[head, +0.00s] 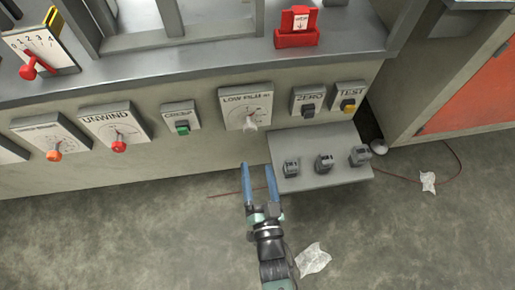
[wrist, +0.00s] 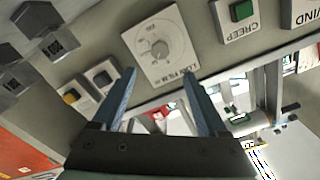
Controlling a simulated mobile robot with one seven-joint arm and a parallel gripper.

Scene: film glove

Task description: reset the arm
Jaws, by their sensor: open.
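My gripper (head: 259,182) is open and empty, with two blue fingers spread apart, in front of the grey machine panel below the LOW FILM dial. In the wrist view my gripper (wrist: 158,88) is seen from behind its fingers, and the LOW FILM dial plate (wrist: 160,46) shows beyond and between the fingertips. My arm reaches up from the bottom of the head view. The LOW FILM dial plate (head: 246,107) carries a pale knob. No finger visibly touches anything.
The panel carries UNWIND (head: 113,128), CREEP (head: 181,117), ZERO (head: 309,101) and TEST (head: 347,96) controls. Crumpled film (head: 312,260) lies on the floor.

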